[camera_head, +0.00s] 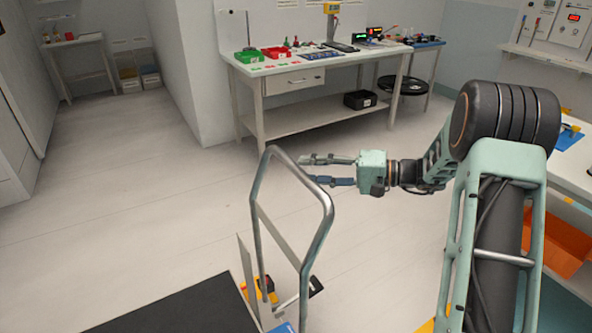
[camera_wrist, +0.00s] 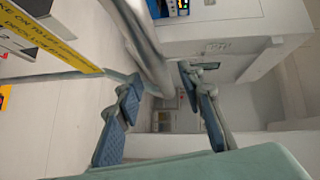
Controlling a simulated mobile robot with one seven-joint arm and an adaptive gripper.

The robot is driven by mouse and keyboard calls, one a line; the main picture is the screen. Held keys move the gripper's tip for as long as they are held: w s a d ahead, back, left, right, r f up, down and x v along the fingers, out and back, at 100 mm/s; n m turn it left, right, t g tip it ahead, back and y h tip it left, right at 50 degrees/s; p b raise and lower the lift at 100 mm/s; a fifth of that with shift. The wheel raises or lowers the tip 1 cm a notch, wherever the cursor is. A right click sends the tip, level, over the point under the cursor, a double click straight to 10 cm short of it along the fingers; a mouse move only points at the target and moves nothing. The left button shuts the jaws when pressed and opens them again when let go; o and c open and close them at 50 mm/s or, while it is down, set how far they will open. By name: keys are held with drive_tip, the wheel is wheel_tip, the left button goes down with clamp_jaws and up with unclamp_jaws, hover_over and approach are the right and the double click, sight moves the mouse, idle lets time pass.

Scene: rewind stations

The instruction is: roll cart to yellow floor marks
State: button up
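The cart's grey metal push handle (camera_head: 319,238) stands upright in the middle of the head view, with its black deck (camera_head: 185,308) at lower left. My gripper (camera_head: 306,170) is open at the right of the handle's top bar, fingers pointing left toward it. In the wrist view the handle tube (camera_wrist: 148,55) runs diagonally down between the spread fingers (camera_wrist: 160,110) in the picture; I cannot tell whether they surround it. No contact is clear. A small yellow patch (camera_head: 428,326) shows at the bottom edge; I cannot tell whether it is a floor mark.
A workbench (camera_head: 285,69) with red and green bins stands at the back. A black stool (camera_head: 402,84) is beside it. A white table (camera_head: 580,178) and an orange bin (camera_head: 556,244) are at the right. The pale floor (camera_head: 110,190) left of the cart is open.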

sight(296, 170)
drive_tip(key=shift+x, duration=2.05)
drive_tip(key=shift+c, duration=0.5)
clamp_jaws()
